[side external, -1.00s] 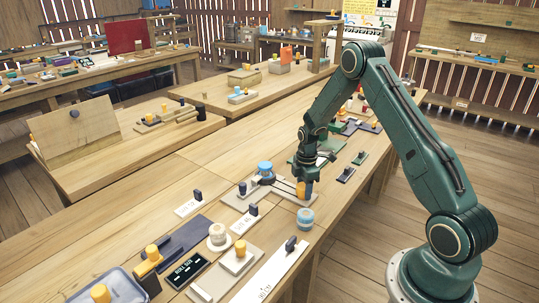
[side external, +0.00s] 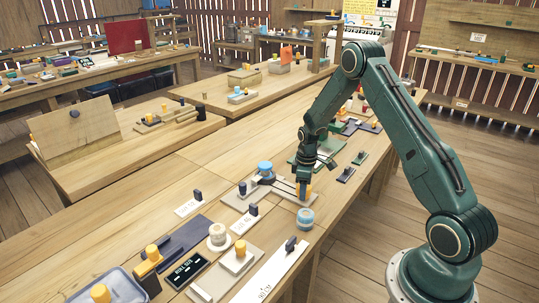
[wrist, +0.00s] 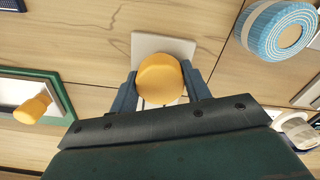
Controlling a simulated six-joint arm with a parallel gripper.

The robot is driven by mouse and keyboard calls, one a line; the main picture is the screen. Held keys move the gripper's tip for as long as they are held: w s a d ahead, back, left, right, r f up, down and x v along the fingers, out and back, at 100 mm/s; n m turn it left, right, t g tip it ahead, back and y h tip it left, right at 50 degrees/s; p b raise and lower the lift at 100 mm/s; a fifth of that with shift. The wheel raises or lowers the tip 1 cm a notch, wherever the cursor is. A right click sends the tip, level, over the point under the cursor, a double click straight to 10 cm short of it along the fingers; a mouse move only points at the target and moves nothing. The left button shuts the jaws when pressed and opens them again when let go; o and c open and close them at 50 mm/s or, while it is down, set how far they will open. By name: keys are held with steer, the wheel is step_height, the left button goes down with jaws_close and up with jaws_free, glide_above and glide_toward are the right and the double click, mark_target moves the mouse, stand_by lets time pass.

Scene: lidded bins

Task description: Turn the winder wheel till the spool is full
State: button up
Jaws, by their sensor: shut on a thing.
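My gripper (side external: 304,188) is shut on a yellow knob (wrist: 160,78). In the wrist view its two blue-grey fingers stand on either side of the knob, which sits over a pale plate (wrist: 163,43). In the side view the knob is partly hidden by a finger. Left of it, a pale base (side external: 243,195) carries a blue round part (side external: 265,168) and dark bars running toward my gripper. A blue-banded roll (side external: 305,219) stands just in front of my gripper. A blue striped roll with a pale middle shows in the wrist view (wrist: 278,28). I cannot tell which part is the spool or how full it is.
A green-edged panel with another yellow knob (wrist: 30,108) lies left in the wrist view. A white labelled strip (side external: 270,272), a dark sign (side external: 187,270) and several knobbed fixtures crowd the near bench. Bare wood (side external: 130,225) lies along the bench's left side.

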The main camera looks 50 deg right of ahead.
steer(key=m, duration=1.5)
stand_by(0.3)
steer(key=o, duration=1)
steer(key=shift+c, duration=0.2)
steer(key=shift+r, duration=0.1)
step_height(320, 180, up, 14)
